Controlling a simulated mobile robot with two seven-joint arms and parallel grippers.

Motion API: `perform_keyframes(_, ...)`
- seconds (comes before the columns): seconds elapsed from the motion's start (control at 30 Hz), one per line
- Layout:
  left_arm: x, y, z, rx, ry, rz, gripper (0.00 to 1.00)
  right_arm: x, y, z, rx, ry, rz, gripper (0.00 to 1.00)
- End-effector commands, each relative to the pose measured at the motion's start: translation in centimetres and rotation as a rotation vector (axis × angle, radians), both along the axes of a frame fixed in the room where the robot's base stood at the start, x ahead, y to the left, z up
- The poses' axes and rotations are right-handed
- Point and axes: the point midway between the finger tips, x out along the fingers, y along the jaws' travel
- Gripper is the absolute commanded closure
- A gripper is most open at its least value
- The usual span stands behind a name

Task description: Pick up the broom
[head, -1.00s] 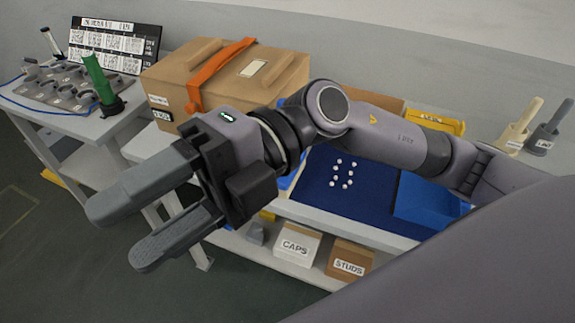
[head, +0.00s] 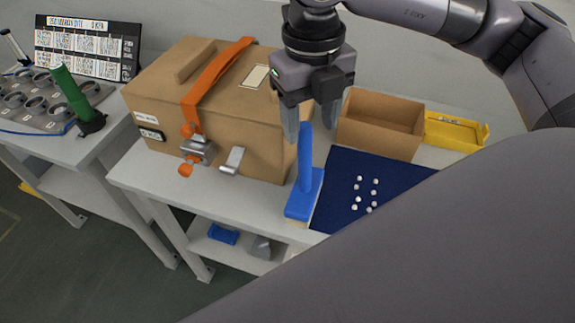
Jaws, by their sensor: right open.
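A blue hand broom (head: 305,165) stands upright on the table, its wide blue head down with pale bristles just showing under it. It is at the left edge of the dark blue mat. My right gripper (head: 313,130) points down over the broom and is open. The top of the broom's handle appears between its two fingers, with gaps visible on both sides; I cannot tell if either finger touches it. My left gripper is not in view.
A large cardboard box (head: 235,110) with an orange strap and metal latch stands close left of the broom. An open cardboard box (head: 380,128) and a yellow tray (head: 455,130) stand behind. Several white beads (head: 367,194) lie on the mat (head: 340,165).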

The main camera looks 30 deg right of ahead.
Motion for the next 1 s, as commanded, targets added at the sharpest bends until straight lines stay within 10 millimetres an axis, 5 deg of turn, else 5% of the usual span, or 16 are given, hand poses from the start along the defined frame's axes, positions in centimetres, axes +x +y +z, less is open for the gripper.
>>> perform_keyframes(0.27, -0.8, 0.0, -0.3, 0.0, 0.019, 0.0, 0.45, 0.0, 0.0, -1.1, 0.001, 0.003, 0.002, 0.44)
perform_keyframes(0.7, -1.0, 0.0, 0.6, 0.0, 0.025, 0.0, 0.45, 0.5, -0.4, -6.7, 0.002, 0.003, 0.003, 0.44)
perform_keyframes(1.0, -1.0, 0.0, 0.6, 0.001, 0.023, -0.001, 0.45, 0.5, -0.4, -7.2, 0.003, 0.001, 0.003, 0.48)
